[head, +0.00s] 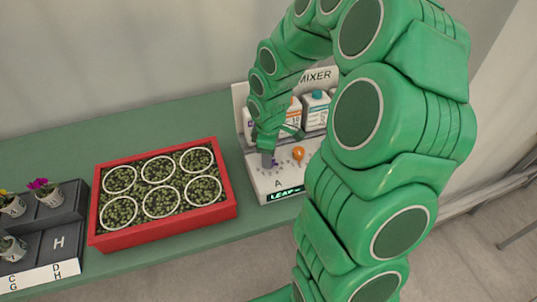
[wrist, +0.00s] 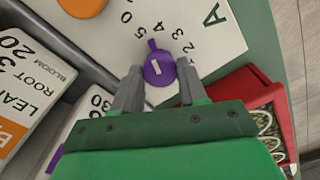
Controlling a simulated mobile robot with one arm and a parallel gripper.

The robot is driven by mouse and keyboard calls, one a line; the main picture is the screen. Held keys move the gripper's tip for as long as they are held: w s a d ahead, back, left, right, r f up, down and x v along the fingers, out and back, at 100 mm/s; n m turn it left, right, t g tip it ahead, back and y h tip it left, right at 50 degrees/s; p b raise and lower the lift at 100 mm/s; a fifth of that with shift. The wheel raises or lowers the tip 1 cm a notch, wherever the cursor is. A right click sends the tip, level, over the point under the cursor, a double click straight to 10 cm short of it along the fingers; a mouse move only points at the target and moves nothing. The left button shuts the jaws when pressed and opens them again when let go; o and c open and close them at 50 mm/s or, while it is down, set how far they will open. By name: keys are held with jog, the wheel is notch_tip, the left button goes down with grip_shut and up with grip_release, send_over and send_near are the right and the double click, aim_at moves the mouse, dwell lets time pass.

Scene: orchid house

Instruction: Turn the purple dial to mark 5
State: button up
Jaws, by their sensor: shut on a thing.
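The purple dial (wrist: 159,70) sits on the white mixer panel (wrist: 215,58) near the letter A.
An orange dial (head: 298,153) is beside the purple one, with bottles (head: 315,110) standing behind. A red tray (head: 165,232) of pots lies left of the mixer on the green table (head: 60,140). A dark rack (head: 75,215) with flowers stands at far left.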

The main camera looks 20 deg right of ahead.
jog(key=shift+n, duration=0.5)
jog(key=o, duration=1.1)
jog(key=shift+c, duration=0.2)
notch_tip(320, 180, up, 7)
jog(key=shift+w+r, duration=0.1)
jog(key=shift+r, duration=0.3)
